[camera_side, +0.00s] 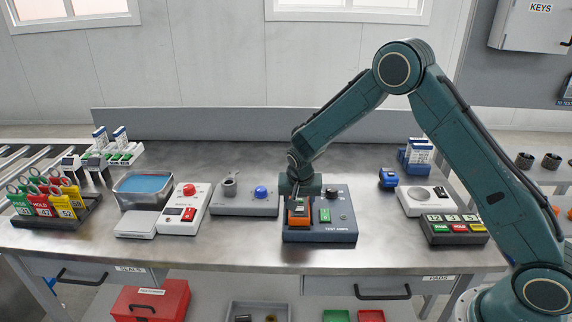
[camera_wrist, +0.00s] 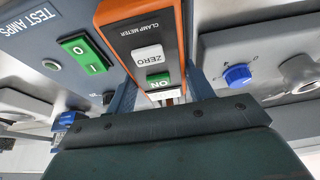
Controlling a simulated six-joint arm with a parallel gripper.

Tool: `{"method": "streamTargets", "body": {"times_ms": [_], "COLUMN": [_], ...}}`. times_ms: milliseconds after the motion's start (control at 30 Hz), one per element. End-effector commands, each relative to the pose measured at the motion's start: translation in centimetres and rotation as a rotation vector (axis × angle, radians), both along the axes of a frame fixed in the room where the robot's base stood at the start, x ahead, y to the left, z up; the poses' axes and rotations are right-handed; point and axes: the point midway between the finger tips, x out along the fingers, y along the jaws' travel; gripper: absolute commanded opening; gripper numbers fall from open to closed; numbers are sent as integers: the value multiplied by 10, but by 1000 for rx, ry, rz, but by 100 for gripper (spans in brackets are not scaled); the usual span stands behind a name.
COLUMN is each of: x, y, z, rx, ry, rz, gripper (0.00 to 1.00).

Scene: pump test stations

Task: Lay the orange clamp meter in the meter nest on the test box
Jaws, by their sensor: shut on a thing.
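The orange clamp meter (camera_side: 298,217) has a dark face and is over the left part of the dark blue test box (camera_side: 320,237), left of its green switch. In the wrist view the clamp meter (camera_wrist: 146,38) shows its label, a white ZERO button and a green ON button. My gripper (camera_side: 298,195) is shut on the clamp meter, with one finger on each side of it (camera_wrist: 163,98). The meter nest is hidden under the meter and gripper. I cannot tell whether the meter touches it or is just above.
Left of the test box is a grey unit with a blue knob (camera_side: 261,192). Behind on the right stands a small blue device (camera_side: 388,178). A panel with several coloured buttons (camera_side: 453,229) is at the right. Bare bench (camera_side: 240,240) lies in front of the grey unit.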

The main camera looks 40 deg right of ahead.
Motion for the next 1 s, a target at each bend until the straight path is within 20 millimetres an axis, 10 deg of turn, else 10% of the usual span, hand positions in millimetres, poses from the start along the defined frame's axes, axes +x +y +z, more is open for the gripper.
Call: {"method": "streamTargets", "body": {"times_ms": [467,1000], "x": [-2,-8], "y": [2,8], "z": [7,74], "rx": [0,0], "ry": [1,-3], "rz": [1,0], "gripper": [77,78]}}
